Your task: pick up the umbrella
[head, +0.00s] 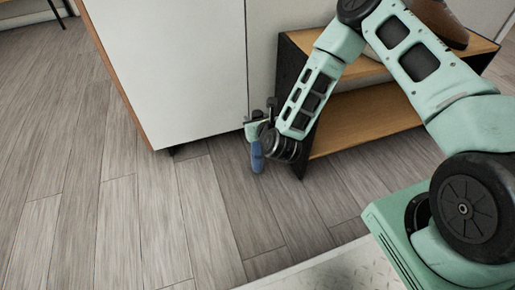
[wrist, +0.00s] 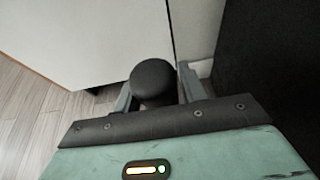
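The umbrella (head: 257,158) shows in the head view as a short blue shape just below my gripper (head: 256,131), close to the white cabinet's lower corner. In the wrist view a dark rounded knob, which looks like the umbrella's end (wrist: 154,78), sits between the two fingers of my gripper (wrist: 158,88). The fingers stand on either side of it, very close to its sides. Whether they press on it cannot be seen. The rest of the umbrella is hidden behind the knob in the wrist view.
A white cabinet (head: 170,65) stands directly behind the umbrella. A wooden shelf unit with dark sides (head: 365,115) is close on the right, with a brown object (head: 445,22) on top. The grey wood floor (head: 120,215) is clear on the left and in front.

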